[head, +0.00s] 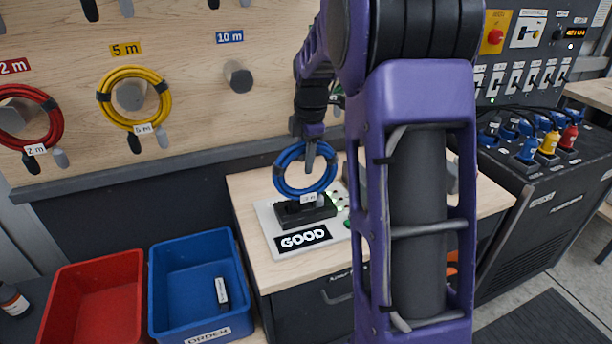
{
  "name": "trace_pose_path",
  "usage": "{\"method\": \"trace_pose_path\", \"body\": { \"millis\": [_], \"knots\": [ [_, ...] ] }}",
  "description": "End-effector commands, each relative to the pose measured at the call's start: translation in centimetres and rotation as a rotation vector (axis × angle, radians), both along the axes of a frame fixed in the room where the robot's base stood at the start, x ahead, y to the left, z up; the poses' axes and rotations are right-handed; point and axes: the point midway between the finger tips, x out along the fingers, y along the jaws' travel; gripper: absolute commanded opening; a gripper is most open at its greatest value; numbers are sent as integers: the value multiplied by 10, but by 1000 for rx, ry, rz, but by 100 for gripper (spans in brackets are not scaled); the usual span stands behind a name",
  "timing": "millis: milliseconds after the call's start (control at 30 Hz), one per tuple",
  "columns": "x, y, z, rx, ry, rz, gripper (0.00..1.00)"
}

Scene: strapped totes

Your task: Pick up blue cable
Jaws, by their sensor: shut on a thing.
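The blue cable (281,179) is a coiled loop with a small white tag, in the middle of the head view. It stands roughly upright at the black block of a white tester board (268,222) marked "GOOD", where green lights are lit. My gripper (310,155) comes down from above and is shut on the upper part of the coil. The fingertips are small in this view. I cannot tell whether the coil touches the black block or hangs just above it.
A yellow coil (104,107) and a red coil (57,122) hang on wall pegs at left. The "10 m" peg (238,77) is empty. A blue bin (180,252) with a dark labelled item and a red bin (58,300) stand below. A black electrical cabinet (545,225) stands at right.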

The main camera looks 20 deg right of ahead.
Motion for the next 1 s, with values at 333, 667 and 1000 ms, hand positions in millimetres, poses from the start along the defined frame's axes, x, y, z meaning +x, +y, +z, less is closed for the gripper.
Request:
{"method": "trace_pose_path", "body": {
  "millis": [333, 667, 1000],
  "knots": [
    [2, 0, 6, -1, -8, 0, 0],
    [2, 0, 54, -2, -10, 1, 0],
    [1, -1, 98, -2, -7, -1, 0]
  ]
}}
